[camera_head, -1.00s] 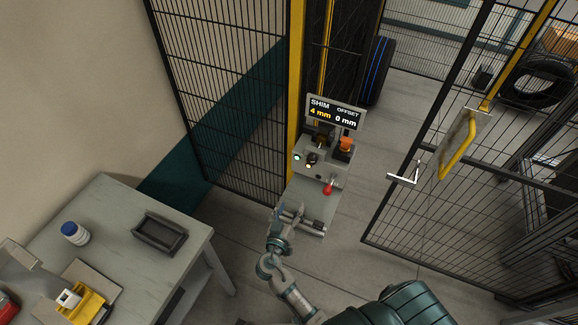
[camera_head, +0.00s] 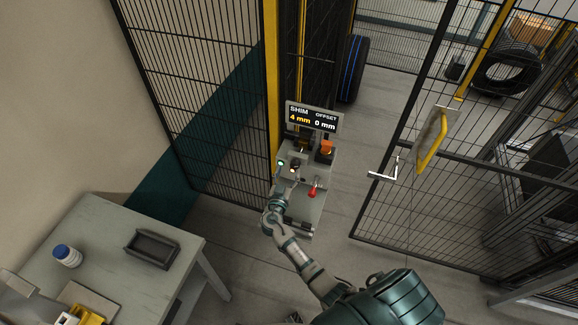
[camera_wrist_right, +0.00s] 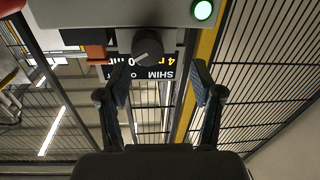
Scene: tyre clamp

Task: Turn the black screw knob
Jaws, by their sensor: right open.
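The black screw knob (camera_wrist_right: 147,46) shows in the wrist view on the grey control box, with a pale line across its face. In the head view, the knob (camera_head: 295,166) is small on the box's upper left. My right gripper (camera_wrist_right: 160,72) is open, its two fingers spread below the knob in the wrist view. The knob sits nearer the left finger and is not gripped. In the head view, my right gripper (camera_head: 286,187) is just below the knob, at the box's left side. My left gripper is not in view.
A green lamp (camera_wrist_right: 202,10) is beside the knob. A red knob (camera_head: 313,191) and an orange part (camera_head: 326,148) are close by. A yellow post (camera_head: 270,90) and mesh fence stand behind. A table (camera_head: 100,235) is at left.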

